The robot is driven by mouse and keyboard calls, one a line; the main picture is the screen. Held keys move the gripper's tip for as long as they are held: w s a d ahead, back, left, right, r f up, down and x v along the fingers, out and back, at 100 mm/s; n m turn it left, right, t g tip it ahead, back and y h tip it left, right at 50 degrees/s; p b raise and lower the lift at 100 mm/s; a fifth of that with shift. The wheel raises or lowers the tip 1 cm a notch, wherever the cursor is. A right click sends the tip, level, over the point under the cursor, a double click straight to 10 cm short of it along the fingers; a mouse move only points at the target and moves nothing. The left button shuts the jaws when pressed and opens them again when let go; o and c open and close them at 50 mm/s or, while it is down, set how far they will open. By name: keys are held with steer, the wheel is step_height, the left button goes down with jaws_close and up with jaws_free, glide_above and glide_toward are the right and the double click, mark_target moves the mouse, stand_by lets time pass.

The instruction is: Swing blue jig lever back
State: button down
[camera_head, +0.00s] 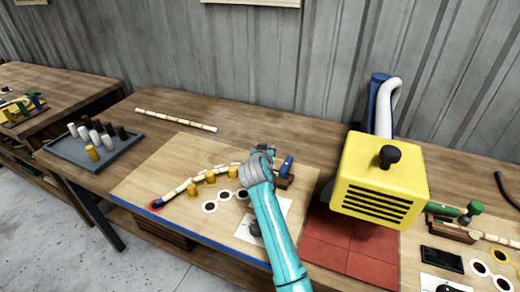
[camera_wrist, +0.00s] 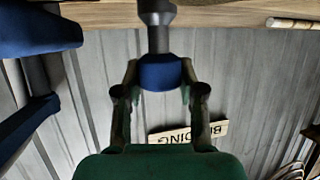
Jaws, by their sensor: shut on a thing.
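My gripper (camera_head: 262,154) is over the right part of the jig board (camera_head: 145,183) in the head view. In the wrist view its two fingers (camera_wrist: 160,78) are shut on a blue knob (camera_wrist: 160,72) at the end of a dark lever rod (camera_wrist: 156,18). The gripper mostly hides this lever in the head view. A blue cylinder (camera_head: 287,166) stands on a brown block just right of the gripper. A pale rattan rod (camera_head: 183,189) lies curved along yellow pegs (camera_head: 192,189) on the board, its right end hidden behind my gripper.
A yellow box machine (camera_head: 382,180) stands to the right above a red mat (camera_head: 345,250). A grey tray (camera_head: 95,150) with several pegs is at left. A straight rattan rod (camera_head: 176,120) lies behind. A wall sign (camera_wrist: 188,133) shows inverted in the wrist view.

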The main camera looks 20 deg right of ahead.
steer(key=shift+s+d+f, duration=0.15)
steer(key=shift+f, duration=0.05)
steer(key=c, duration=0.7)
jaws_free()
steer(key=shift+d, duration=0.1)
steer(key=shift+r, duration=0.1)
steer(key=shift+s+a+r, duration=0.2)
steer(key=shift+s+a, duration=0.15)
steer(key=shift+s, duration=0.1)
steer(key=v, duration=1.1)
steer(key=shift+r, duration=0.1)
